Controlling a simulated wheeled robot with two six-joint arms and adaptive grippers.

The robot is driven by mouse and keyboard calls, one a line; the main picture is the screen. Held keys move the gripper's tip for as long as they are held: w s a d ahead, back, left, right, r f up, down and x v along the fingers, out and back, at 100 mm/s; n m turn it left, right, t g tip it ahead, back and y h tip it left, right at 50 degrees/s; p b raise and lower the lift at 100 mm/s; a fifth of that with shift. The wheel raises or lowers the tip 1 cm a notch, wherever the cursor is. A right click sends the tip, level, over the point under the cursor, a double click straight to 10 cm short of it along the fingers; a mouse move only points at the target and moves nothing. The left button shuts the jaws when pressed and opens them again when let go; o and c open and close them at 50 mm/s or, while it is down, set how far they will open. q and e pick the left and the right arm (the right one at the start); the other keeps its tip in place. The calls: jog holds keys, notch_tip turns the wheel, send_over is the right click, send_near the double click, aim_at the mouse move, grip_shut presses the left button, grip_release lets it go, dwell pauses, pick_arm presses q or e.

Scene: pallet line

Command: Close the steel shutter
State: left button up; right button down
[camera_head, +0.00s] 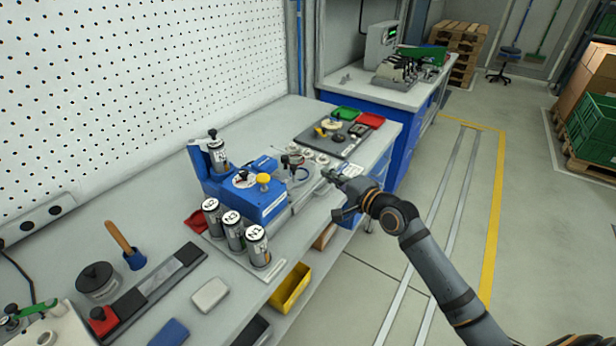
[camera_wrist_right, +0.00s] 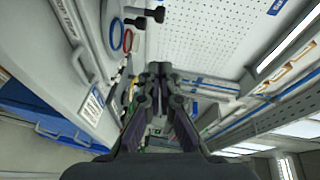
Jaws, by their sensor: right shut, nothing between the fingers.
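My right gripper (camera_head: 330,173) is at the front edge of the workbench, just right of the blue device with the yellow knob (camera_head: 264,180). Its fingers are shut with nothing between them. They also show shut in the right wrist view (camera_wrist_right: 160,72), with the bench front and a labelled pale panel (camera_wrist_right: 94,104) to their left. I cannot surely pick out the steel shutter; pale metal surfaces lie near the gripper, partly hidden by it. My left gripper is not in view.
Several labelled canisters (camera_head: 234,231) stand in front of the blue device. A dark tray (camera_head: 336,138) with small parts lies behind the gripper. A yellow bin (camera_head: 291,288) sits below the bench edge.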

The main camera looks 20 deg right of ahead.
aim_at(296, 167)
jog(key=w+a+f+p, duration=0.1)
jog(key=w+a, duration=0.4)
jog(key=shift+w, duration=0.15)
jog(key=w+a, duration=0.2)
jog(key=w, duration=0.1)
jog(key=shift+a, duration=0.15)
jog(key=shift+s, duration=0.15)
jog(key=shift+r, duration=0.1)
